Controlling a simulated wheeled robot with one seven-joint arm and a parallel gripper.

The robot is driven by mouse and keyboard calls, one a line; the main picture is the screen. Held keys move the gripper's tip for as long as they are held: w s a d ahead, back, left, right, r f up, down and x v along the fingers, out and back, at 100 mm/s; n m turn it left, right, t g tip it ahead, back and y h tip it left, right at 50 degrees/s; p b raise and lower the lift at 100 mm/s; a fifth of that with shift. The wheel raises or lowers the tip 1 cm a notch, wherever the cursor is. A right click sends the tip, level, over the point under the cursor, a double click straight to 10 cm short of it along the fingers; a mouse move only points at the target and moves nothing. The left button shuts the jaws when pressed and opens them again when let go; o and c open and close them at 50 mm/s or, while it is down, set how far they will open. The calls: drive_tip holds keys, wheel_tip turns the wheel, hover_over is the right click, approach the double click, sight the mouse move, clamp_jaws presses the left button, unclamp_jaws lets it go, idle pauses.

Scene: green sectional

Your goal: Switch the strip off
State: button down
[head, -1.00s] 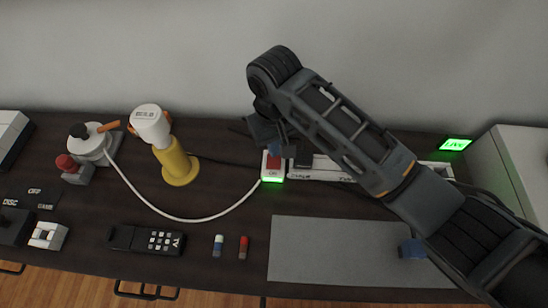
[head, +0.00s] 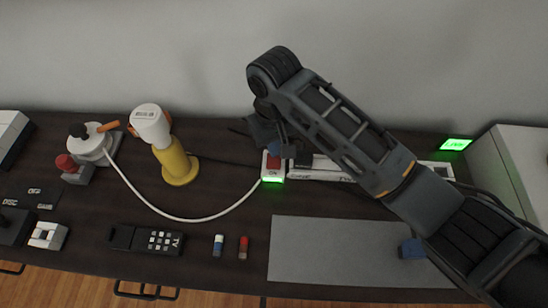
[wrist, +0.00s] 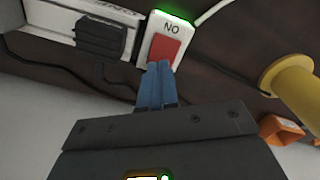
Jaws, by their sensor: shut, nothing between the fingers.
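The power strip (head: 330,175) is a long white bar lying along the back of the dark desk, partly behind my arm. Its left end carries a red rocker switch (head: 273,163) and a green-lit end marked ON. In the wrist view the red switch (wrist: 165,51) sits in a white housing with a green glow. My gripper (head: 285,152) is over this end, pointing down, with blue fingertips together and nothing between them. In the wrist view the fingertips (wrist: 159,68) are at the near edge of the red switch; whether they touch it I cannot tell.
A green LIVE sign (head: 455,144) is lit at right. A yellow-and-white device (head: 178,162) stands left of the strip. A white cable (head: 190,218) curves to the strip. A grey mat (head: 340,255), blue cube (head: 411,248) and black remote (head: 147,239) lie in front.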

drive_tip(key=shift+f+b, duration=0.35)
drive_tip(key=shift+f, duration=0.5)
idle(0.4)
wheel_tip(320, 180, up, 7)
drive_tip(key=p, duration=0.6)
drive_tip(key=shift+p, duration=0.35)
idle(0.5)
